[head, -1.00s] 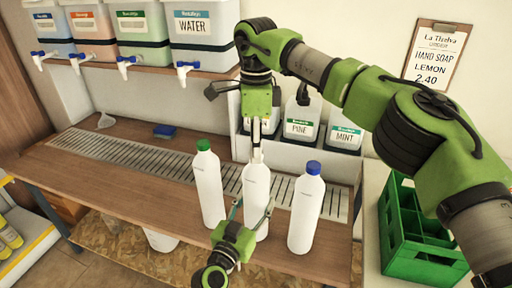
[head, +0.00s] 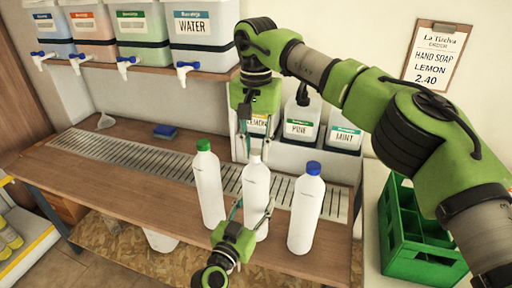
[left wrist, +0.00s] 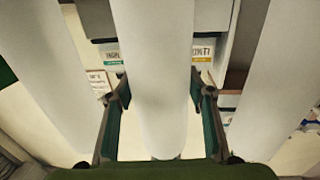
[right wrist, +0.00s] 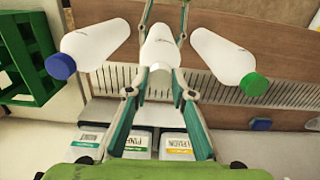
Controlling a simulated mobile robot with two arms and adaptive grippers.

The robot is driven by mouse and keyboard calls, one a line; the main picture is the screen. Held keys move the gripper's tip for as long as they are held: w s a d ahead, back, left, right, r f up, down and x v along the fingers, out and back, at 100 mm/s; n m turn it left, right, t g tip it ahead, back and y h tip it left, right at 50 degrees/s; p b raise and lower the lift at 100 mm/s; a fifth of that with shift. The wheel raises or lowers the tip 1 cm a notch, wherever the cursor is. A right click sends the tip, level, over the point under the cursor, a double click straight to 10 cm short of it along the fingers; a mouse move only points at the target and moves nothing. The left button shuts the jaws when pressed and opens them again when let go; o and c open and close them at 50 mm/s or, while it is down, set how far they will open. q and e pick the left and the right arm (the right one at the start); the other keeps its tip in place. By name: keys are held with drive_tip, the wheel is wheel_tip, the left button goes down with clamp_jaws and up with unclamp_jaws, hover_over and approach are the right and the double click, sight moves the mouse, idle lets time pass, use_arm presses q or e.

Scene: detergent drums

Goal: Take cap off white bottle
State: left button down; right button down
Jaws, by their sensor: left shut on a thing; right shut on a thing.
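The middle white bottle (head: 256,190) stands upright on the wooden counter, with a white cap (head: 254,160) at its top. My left gripper (head: 252,208) comes from the front and is shut on the bottle's body; the left wrist view shows its fingers on both sides of the bottle (left wrist: 155,70). My right gripper (head: 254,154) points down from above and is shut on the cap. In the right wrist view the cap (right wrist: 160,68) sits between the fingertips, at the bottle's neck. Whether the cap has loosened cannot be told.
A green-capped bottle (head: 208,188) stands close on the left, and a blue-capped bottle (head: 305,212) on the right. Labelled jugs (head: 302,118) stand behind. A green crate (head: 425,245) is at the right.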

sight(256, 152)
drive_tip(key=shift+r, duration=0.2)
idle(0.4)
drive_tip(key=shift+r, duration=0.9)
drive_tip(key=shift+r, duration=2.05)
use_arm(q)
drive_tip(key=c, duration=0.9)
unclamp_jaws()
drive_tip(key=shift+s, duration=0.1)
